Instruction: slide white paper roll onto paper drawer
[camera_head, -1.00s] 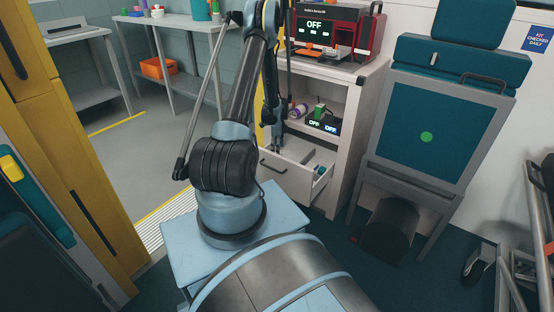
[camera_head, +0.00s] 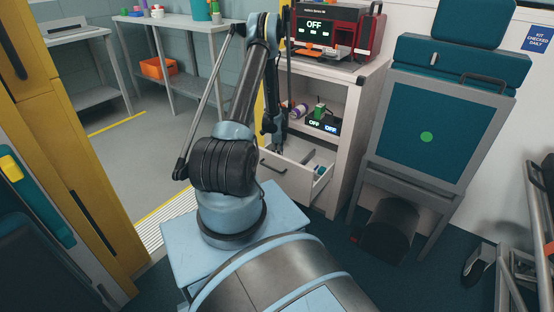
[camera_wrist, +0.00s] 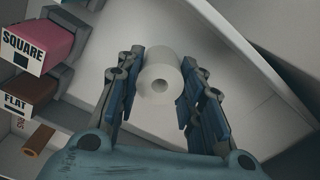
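The white paper roll (camera_wrist: 162,72) shows in the wrist view with its end and round core hole facing the camera. In the head view my gripper (camera_head: 277,146) hangs over the back left part of the open drawer (camera_head: 288,181). The roll cannot be made out there. In the wrist view a pale, bare surface lies beyond the roll; how far below it is cannot be told.
Holders labelled SQUARE (camera_wrist: 22,50) and FLAT (camera_wrist: 18,103) stand at the left in the wrist view, with a brown cylinder (camera_wrist: 38,139) below them. The cabinet shelf (camera_head: 297,126) above the drawer holds small items. A red machine (camera_head: 345,35) stands on top.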

